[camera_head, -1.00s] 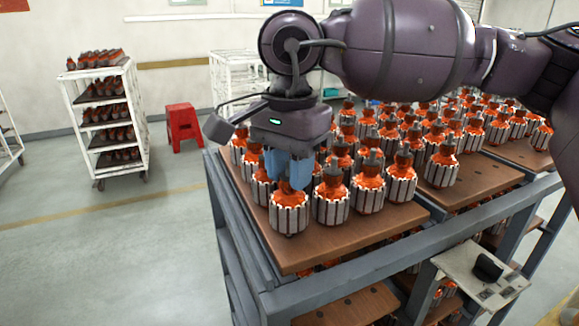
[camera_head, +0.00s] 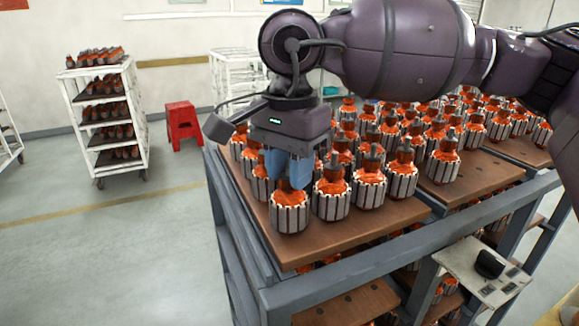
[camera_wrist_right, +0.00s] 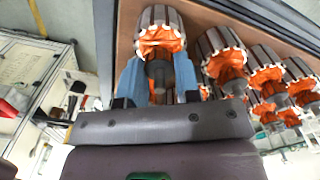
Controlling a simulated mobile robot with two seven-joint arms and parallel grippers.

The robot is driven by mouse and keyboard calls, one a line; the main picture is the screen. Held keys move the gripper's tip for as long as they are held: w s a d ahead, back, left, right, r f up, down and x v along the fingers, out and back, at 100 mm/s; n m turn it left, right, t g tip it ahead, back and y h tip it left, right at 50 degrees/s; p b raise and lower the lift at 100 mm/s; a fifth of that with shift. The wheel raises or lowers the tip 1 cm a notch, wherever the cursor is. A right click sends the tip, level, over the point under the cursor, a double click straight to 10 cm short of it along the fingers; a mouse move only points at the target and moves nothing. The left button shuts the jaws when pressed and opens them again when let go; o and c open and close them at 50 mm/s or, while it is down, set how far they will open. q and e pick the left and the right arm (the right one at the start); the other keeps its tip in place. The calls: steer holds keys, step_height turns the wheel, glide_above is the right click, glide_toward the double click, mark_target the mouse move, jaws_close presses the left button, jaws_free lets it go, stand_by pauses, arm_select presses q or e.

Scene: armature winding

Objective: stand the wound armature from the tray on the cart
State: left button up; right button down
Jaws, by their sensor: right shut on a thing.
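My right gripper (camera_head: 288,170) is at the front left corner of the cart top, its blue fingers pointing down and shut on the top of a wound armature (camera_head: 289,214). The armature has orange windings and a pale slotted core, and stands upright on the brown wooden board (camera_head: 340,240) of the cart (camera_head: 300,290). In the right wrist view the blue fingers (camera_wrist_right: 158,85) sit on both sides of the armature's dark shaft end, below its orange winding (camera_wrist_right: 161,41). My left gripper is in neither view.
Several similar armatures (camera_head: 331,202) stand close to the right of and behind the held one. A white rack (camera_head: 105,120) with trays of armatures and a red step stool (camera_head: 183,127) stand at the left. The floor between them and the cart is clear.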

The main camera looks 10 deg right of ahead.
stand_by(0.5)
steer(key=c, duration=0.8)
jaws_free()
steer(key=shift+o, duration=0.2)
steer(key=shift+f, duration=0.1)
steer(key=shift+r, duration=0.25)
step_height(320, 180, up, 10)
steer(key=shift+r+b, duration=0.25)
steer(key=shift+b, duration=0.2)
steer(key=shift+r, duration=0.1)
